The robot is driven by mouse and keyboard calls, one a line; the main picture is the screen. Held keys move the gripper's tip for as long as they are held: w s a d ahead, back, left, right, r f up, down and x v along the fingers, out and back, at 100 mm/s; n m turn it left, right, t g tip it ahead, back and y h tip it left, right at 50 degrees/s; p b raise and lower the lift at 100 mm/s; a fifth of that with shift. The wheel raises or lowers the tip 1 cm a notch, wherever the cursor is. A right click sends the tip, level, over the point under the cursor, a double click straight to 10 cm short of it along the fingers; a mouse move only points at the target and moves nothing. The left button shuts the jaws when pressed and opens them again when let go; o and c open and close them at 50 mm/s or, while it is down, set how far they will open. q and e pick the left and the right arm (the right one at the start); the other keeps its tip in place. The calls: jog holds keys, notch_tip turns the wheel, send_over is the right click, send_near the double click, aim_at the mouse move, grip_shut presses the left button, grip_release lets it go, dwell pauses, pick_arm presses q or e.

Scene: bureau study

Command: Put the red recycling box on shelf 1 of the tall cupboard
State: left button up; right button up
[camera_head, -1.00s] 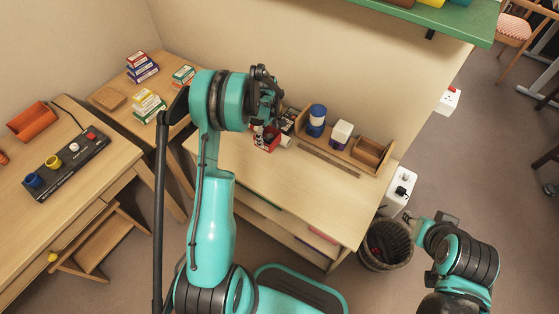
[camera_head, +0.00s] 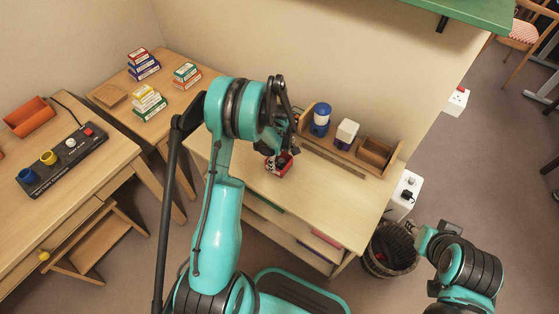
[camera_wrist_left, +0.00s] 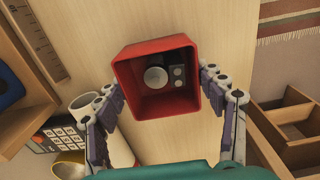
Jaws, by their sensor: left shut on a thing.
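The red recycling box (camera_head: 278,165) is an open-topped box above the desk in the head view. In the left wrist view the box (camera_wrist_left: 155,80) shows its open top, with a pale round thing and a dark block inside. My left gripper (camera_head: 288,146) is shut on it, with fingers (camera_wrist_left: 170,98) at both sides in the wrist view. The gripper partly hides the box in the head view. My right gripper (camera_head: 426,236) is near the waste bin; its fingers are too small to read. I cannot make out the tall cupboard or shelf 1.
The desk (camera_head: 315,200) carries a wooden organiser (camera_head: 375,154), a blue-and-white container (camera_head: 320,118) and a white-topped container (camera_head: 347,132). A waste basket (camera_head: 390,250) stands at its right. A green wall shelf (camera_head: 470,10) overhangs the upper right.

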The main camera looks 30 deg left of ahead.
pick_arm(q)
jog(key=shift+f, duration=0.1)
jog(key=o, duration=0.8)
jog(key=shift+f, duration=0.1)
jog(key=o, duration=0.4)
